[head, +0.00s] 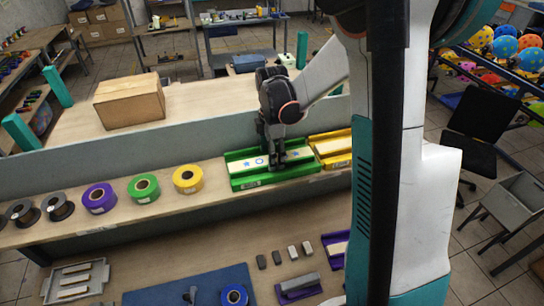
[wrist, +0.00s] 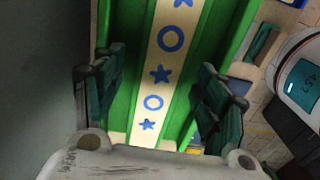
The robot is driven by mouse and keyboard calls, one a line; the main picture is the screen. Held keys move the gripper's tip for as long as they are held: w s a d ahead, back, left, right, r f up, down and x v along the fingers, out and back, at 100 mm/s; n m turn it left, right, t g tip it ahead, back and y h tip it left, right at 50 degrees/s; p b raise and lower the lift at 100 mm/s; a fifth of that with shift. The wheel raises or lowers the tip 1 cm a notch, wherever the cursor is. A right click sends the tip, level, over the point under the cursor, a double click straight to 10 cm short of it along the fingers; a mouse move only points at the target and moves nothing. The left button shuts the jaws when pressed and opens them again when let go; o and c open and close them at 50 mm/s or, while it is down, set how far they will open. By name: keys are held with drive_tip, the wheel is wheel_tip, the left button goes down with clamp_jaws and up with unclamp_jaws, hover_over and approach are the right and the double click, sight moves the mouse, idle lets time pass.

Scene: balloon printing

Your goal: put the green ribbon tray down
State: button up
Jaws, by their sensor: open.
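The green ribbon tray (head: 245,179) lies on the raised shelf in the head view. It holds a cream ribbon with blue stars and rings (head: 256,161). My gripper (head: 271,160) is right over the tray at its right half. In the wrist view the tray (wrist: 122,60) runs up the picture, with the printed ribbon (wrist: 165,60) along its middle. My gripper (wrist: 155,95) is open there, with one finger on each side of the tray. Whether the fingers touch the tray's sides cannot be told.
A yellow tray (head: 333,146) lies close on the right of the green one. Yellow (head: 187,178), green (head: 144,187) and purple (head: 99,197) rolls stand to the left on the shelf. A cardboard box (head: 130,101) sits behind the divider.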

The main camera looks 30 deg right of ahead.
wheel_tip(320, 180, up, 11)
drive_tip(key=shift+b, duration=0.4)
drive_tip(key=shift+s+f, duration=0.1)
drive_tip(key=shift+f, duration=0.05)
